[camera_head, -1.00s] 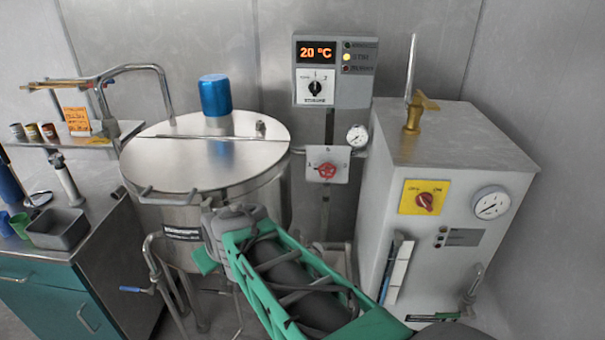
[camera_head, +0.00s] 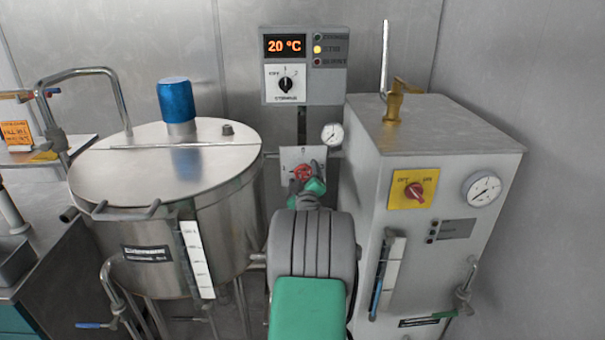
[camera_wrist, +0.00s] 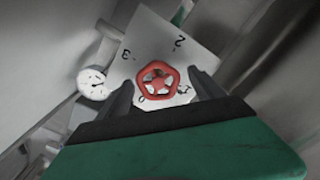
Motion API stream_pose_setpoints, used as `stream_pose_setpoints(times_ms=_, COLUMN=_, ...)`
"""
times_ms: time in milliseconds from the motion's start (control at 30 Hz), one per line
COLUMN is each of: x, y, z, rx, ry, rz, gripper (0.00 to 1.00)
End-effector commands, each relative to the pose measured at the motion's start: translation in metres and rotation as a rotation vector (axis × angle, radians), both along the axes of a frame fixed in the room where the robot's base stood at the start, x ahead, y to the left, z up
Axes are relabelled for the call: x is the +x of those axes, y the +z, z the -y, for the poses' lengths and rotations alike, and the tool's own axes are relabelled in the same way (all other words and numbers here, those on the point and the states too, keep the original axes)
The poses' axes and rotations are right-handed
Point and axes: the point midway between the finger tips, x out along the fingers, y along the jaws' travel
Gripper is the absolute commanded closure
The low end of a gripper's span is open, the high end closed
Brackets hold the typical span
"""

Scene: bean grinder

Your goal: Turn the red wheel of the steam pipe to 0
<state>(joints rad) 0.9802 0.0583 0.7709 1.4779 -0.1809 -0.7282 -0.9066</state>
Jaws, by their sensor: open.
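The red wheel (camera_head: 303,172) sits on a pale square plate (camera_head: 289,157) on the steam pipe, between the steel kettle and the grey boiler. In the wrist view the red wheel (camera_wrist: 158,78) is a small spoked handwheel, and the plate (camera_wrist: 150,40) around it bears the marks 0, 1, 2 and 3. The 0 shows just below the wheel there. My gripper (camera_wrist: 162,88) is open, with one dark finger on each side of the wheel. I cannot tell whether the fingers touch it. In the head view my gripper (camera_head: 308,184) partly covers the wheel and plate.
A steel kettle (camera_head: 165,175) stands left and a grey boiler (camera_head: 440,140) right of my arm. A small gauge (camera_head: 332,134) is right of the plate, also seen in the wrist view (camera_wrist: 92,83). A control box (camera_head: 330,85) reading 20 °C hangs above.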

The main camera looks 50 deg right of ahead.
Motion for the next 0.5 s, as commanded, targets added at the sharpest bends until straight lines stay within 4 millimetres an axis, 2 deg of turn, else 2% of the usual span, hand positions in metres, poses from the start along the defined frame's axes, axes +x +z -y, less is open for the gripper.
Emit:
stream_pose_setpoints(times_ms=100, x=0.0071, y=0.0002, z=0.0098, rx=0.000, ry=-0.002, rz=-0.001, gripper=0.23)
stream_pose_setpoints(times_ms=367, x=0.0075, y=0.0007, z=0.0123, rx=0.000, ry=-0.004, rz=0.000, gripper=0.23)
stream_pose_setpoints(times_ms=500, x=0.0072, y=0.0006, z=0.0125, rx=0.000, ry=-0.004, rz=0.000, gripper=0.34)
